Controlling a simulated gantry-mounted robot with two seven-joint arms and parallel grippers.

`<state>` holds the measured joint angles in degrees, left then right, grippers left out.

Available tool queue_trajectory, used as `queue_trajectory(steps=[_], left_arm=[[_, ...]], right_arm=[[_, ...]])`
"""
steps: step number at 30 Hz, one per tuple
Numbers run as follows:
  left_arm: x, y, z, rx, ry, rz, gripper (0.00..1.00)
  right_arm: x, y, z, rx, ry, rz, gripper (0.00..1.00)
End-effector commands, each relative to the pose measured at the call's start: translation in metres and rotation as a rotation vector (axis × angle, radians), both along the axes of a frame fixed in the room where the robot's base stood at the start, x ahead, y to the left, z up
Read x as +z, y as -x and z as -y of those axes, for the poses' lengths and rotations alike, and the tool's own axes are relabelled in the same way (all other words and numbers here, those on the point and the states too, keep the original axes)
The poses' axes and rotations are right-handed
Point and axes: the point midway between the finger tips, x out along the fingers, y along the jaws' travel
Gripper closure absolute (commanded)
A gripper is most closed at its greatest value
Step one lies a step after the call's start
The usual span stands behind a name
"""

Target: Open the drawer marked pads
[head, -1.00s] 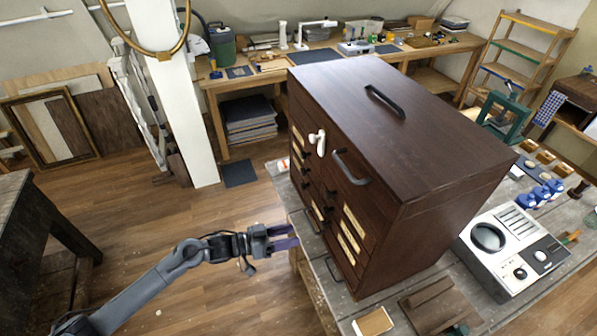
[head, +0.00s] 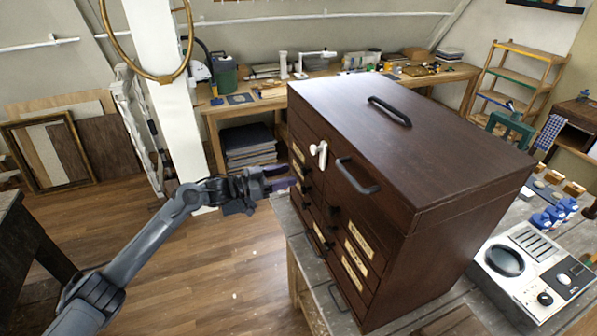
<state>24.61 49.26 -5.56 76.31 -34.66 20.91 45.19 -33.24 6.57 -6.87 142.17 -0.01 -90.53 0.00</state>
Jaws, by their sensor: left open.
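A dark brown wooden chest (head: 440,150) stands on the grey workbench. Its front, seen at a slant, carries several drawers with cream labels (head: 360,238) and dark handles; the label writing is too small to read, so I cannot tell which drawer is marked pads. All the drawers look shut. My left gripper (head: 283,178) is open and empty, just left of the chest's front, at about the height of the upper left drawers. Its fingers point right toward the front; I cannot tell whether they touch it. My right gripper is not in view.
A white latch piece (head: 320,153) and a dark handle (head: 357,177) stick out from the upper front. A black loop handle (head: 389,111) is on top. A pale machine (head: 530,268) stands right of the chest. Open floor (head: 190,270) lies left of the workbench (head: 290,225).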

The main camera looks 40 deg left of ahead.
Motion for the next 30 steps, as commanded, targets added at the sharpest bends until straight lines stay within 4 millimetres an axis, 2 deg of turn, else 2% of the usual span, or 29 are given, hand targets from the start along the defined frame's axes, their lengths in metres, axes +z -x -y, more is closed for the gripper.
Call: queue_trajectory(steps=[3, 9, 23, 26, 30], left_arm=[[0.002, -0.016, 0.009, 0.0, 0.002, 0.002, 0.46], [0.0, -0.033, 0.02, 0.001, 0.001, 0.0, 0.46], [-0.001, -0.041, 0.025, 0.001, -0.001, -0.001, 0.46], [-0.001, -0.041, 0.025, 0.001, -0.001, -0.001, 0.58], [-0.001, -0.041, 0.025, 0.001, -0.001, -0.001, 0.79]], right_arm=[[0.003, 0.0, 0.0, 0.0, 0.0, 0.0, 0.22], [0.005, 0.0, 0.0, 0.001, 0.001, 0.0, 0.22], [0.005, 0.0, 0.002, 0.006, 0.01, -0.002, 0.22], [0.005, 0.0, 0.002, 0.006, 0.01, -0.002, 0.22], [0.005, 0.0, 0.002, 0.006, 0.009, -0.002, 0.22]])
